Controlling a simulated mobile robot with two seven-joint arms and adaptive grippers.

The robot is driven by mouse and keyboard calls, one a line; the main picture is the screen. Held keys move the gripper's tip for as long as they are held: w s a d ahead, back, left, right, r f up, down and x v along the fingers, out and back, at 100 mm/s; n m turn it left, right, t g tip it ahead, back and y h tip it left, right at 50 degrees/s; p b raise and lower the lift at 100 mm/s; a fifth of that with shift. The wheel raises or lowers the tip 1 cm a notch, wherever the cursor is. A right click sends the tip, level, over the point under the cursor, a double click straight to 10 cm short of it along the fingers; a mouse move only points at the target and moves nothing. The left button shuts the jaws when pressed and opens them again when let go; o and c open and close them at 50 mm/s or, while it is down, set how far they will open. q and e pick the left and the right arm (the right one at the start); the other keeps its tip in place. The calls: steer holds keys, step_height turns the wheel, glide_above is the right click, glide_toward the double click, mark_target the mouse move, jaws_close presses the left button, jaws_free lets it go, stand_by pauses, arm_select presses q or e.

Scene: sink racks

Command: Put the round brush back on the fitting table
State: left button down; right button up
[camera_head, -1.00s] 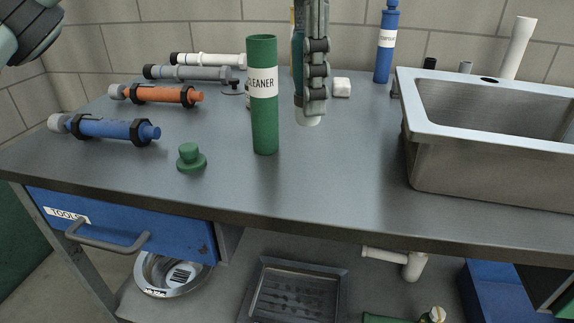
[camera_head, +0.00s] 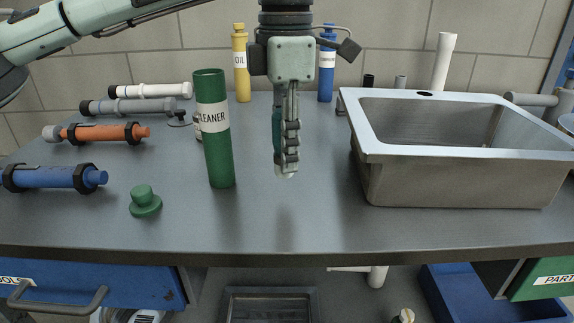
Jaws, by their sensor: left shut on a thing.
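My left gripper (camera_head: 286,168) points straight down above the middle of the grey fitting table (camera_head: 330,225), between the green cleaner bottle and the sink. Its fingers are closed. A small pale rounded end (camera_head: 287,174) shows at the fingertips; I take it for the round brush, whose rest is hidden by the fingers. This end looks a little above the tabletop, with a dim reflection under it. My right gripper is not in view.
The green cleaner bottle (camera_head: 218,155) stands close left of the gripper, with a green cap-like piece (camera_head: 145,203) nearer the front. Several pipe pieces lie at left. A steel sink (camera_head: 460,185) fills the right. The front middle is clear.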

arm_select(q)
steer(key=shift+w+d+f, duration=0.1)
steer(key=shift+w+f, duration=0.05)
steer(key=shift+w, duration=0.05)
steer(key=shift+f, duration=2)
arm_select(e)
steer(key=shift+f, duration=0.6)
arm_select(q)
steer(key=shift+f, duration=0.1)
steer(key=c, duration=1.2)
jaws_free()
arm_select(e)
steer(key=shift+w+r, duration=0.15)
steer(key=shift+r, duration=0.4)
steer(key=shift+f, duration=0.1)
